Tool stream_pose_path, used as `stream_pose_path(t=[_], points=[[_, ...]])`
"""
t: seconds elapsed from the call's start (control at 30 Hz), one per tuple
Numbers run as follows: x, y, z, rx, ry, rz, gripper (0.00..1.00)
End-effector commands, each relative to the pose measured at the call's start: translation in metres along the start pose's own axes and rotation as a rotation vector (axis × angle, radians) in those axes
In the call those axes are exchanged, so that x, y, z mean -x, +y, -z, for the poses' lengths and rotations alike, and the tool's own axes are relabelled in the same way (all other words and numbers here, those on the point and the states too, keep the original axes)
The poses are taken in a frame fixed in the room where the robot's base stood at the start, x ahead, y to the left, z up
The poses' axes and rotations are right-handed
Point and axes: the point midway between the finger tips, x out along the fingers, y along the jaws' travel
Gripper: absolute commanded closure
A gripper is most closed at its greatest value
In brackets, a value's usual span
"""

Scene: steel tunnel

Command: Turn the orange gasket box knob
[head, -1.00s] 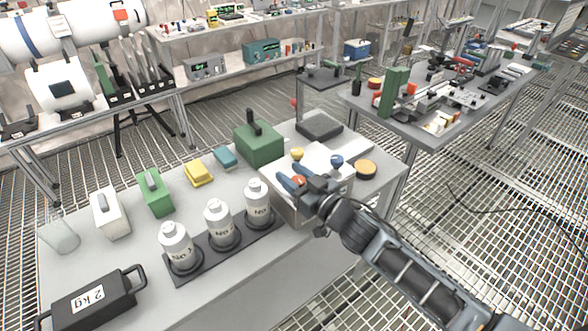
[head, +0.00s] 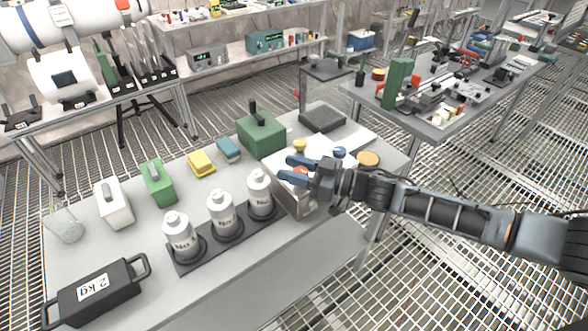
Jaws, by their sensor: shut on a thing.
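The gasket box (head: 296,203) is a pale box near the right end of the grey table. On its top are a yellow knob (head: 299,145), a blue knob (head: 340,152) and the orange knob (head: 299,171). My gripper (head: 292,169) reaches in from the right, low over the box top. Its two blue fingers are shut on the orange knob, which shows only in part between them. The fingers and gripper body hide the rest of the knob and part of the box top.
White bottles (head: 221,214) stand on a dark rack just left of the box. A green box (head: 261,136) with a black handle and a dark slab (head: 322,119) are behind. An orange-yellow disc (head: 368,159) lies to the right. A black 2 kg weight (head: 95,293) sits front left.

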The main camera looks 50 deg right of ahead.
Motion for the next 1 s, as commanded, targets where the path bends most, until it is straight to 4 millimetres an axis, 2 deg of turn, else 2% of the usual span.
stream_pose_path(t=[0.4,0.97,1.0], points=[[0.0007,-0.0031,-0.0034,0.0,-0.005,0.195,0.88],[0.0015,-0.0037,-0.0031,0.0,-0.005,0.225,0.88],[0.0015,-0.0037,-0.0031,0.0,-0.006,0.225,0.57]])
